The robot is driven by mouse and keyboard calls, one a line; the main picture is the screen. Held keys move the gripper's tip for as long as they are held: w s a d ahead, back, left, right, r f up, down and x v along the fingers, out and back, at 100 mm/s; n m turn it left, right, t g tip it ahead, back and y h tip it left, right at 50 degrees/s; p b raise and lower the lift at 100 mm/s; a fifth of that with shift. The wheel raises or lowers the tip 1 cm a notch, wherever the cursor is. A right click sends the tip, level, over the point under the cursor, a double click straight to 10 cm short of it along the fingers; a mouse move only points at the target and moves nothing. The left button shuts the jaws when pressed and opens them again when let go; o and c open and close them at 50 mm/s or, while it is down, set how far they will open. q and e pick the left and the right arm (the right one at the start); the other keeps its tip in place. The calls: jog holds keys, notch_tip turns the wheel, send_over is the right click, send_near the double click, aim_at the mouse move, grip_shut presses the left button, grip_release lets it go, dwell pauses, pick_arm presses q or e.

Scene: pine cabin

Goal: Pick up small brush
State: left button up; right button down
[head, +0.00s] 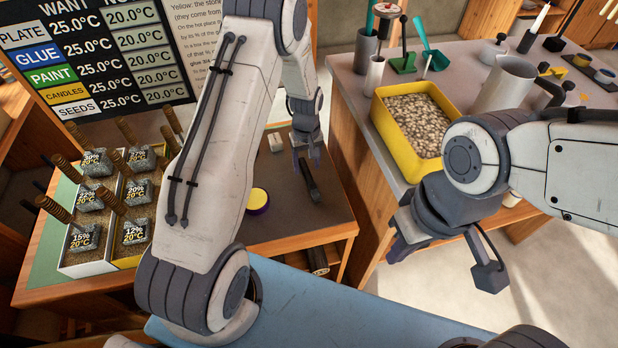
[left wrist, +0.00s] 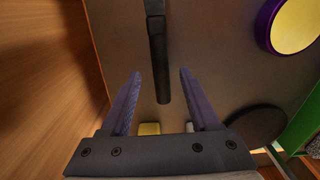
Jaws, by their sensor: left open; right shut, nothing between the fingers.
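A slim dark stick-like thing, seemingly the small brush (head: 309,182), lies on the dark top of the low table below my left gripper (head: 308,158). In the left wrist view the brush (left wrist: 159,62) runs down from the top edge, its near end between the two fingertips. My left gripper (left wrist: 160,80) is open and empty, and I cannot tell its exact height above the table. The brush's far end is cut off in the left wrist view. My right gripper (head: 440,268) is shut and empty, hanging in front of the right table, away from the brush.
A purple and yellow round thing (head: 258,199) lies left of the brush. Small pale blocks (head: 275,141) lie behind it. A yellow bin of pebbles (head: 378,117) stands on the right table. A dark disc (left wrist: 257,126) is near the left gripper.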

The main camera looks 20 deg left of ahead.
pick_arm(q)
notch_tip(320, 180, down, 2)
jog(key=shift+c, duration=0.4)
grip_shut()
